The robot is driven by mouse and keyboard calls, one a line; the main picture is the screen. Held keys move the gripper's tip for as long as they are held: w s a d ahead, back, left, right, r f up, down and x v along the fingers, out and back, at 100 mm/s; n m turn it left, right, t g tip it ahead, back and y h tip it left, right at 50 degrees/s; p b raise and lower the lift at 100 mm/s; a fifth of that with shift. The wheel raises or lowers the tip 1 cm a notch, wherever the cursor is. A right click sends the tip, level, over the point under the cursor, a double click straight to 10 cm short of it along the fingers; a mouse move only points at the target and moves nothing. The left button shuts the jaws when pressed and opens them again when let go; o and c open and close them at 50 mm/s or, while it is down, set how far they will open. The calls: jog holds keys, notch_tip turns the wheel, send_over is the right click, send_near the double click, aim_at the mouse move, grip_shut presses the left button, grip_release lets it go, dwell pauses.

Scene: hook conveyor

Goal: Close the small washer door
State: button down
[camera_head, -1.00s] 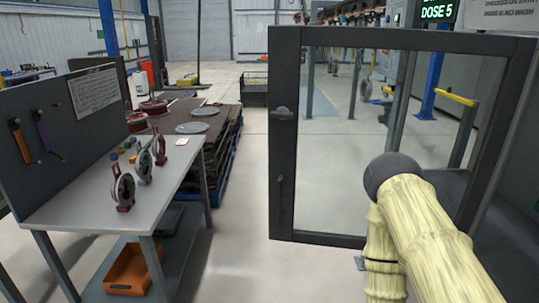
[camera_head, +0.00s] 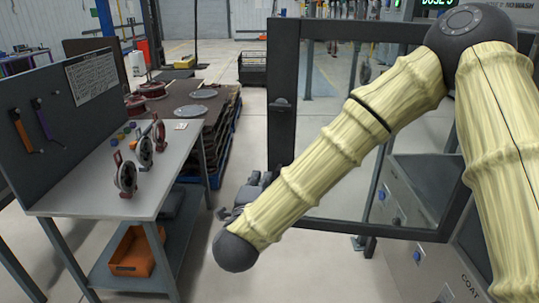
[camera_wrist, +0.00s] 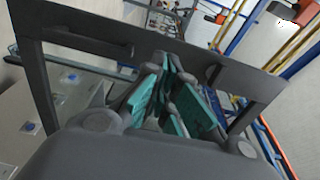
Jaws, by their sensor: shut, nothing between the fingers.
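The washer door (camera_head: 283,130) is a dark frame around a clear pane. It stands open in the middle of the head view, with a small dark fitting on its left upright. My arm crosses in front of the pane. My gripper (camera_head: 262,182) is shut and empty at the door's lower left edge; I cannot tell whether it touches. In the wrist view, my gripper (camera_wrist: 166,62) shows teal finger pads in front of the door frame (camera_wrist: 190,52). A bar handle (camera_wrist: 85,40) lies left of the fingers.
A grey workbench (camera_head: 90,190) with red-framed wheels stands on the left, an orange bin (camera_head: 135,255) below. Stacked pallets (camera_head: 220,140) stand behind it. A grey cabinet (camera_head: 395,215) is behind the door at right. Floor shows between bench and door.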

jog(key=p, duration=0.5)
send_near(273, 148)
jog(key=w, duration=0.4)
jog(key=w+d, duration=0.1)
jog(key=w, duration=0.1)
jog(key=shift+w+r, duration=0.15)
jog(key=shift+r, duration=0.05)
jog(key=shift+w+f, duration=0.1)
jog(key=shift+w, duration=0.25)
jog(key=shift+w+d, duration=0.1)
